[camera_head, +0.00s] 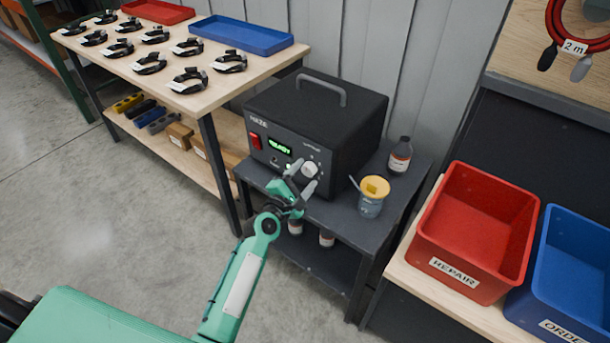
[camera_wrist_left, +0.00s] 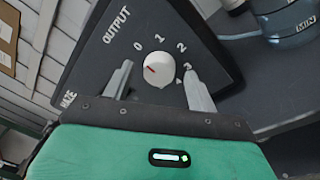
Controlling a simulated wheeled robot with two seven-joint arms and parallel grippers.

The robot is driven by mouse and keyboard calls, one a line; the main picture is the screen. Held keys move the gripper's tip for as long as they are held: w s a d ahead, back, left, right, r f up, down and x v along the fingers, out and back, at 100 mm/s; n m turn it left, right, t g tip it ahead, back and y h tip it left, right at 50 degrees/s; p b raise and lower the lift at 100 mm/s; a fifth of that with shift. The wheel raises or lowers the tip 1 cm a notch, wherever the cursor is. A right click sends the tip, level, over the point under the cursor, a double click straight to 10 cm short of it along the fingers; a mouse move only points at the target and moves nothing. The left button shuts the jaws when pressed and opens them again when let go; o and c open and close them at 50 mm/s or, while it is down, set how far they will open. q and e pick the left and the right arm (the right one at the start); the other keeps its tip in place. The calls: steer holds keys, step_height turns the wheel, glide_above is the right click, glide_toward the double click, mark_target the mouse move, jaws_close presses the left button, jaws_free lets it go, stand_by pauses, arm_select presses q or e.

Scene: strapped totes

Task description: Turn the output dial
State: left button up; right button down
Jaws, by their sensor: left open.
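The output dial (camera_head: 309,169) is a white knob on the front of a black HAZE machine (camera_head: 318,107) with a lit green display (camera_head: 280,147). In the left wrist view the dial (camera_wrist_left: 159,69) has a red pointer mark, directed up-left toward the 0 of a printed scale. My left gripper (camera_head: 305,180) is in front of the dial. In the wrist view its two grey fingers (camera_wrist_left: 160,82) stand apart, one on each side of the knob, with gaps visible. My right gripper is out of view.
The machine stands on a dark cart (camera_head: 330,207) with a blue cup with a yellow top (camera_head: 373,195) and a brown bottle (camera_head: 400,156) to its right. A red REPAIR bin (camera_head: 470,232) is farther right. A workbench (camera_head: 200,100) with several black straps is at left.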

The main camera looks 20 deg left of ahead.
arm_select(q)
steer(key=shift+w+d, duration=0.1)
steer(key=shift+w, duration=0.35)
steer(key=c, duration=1)
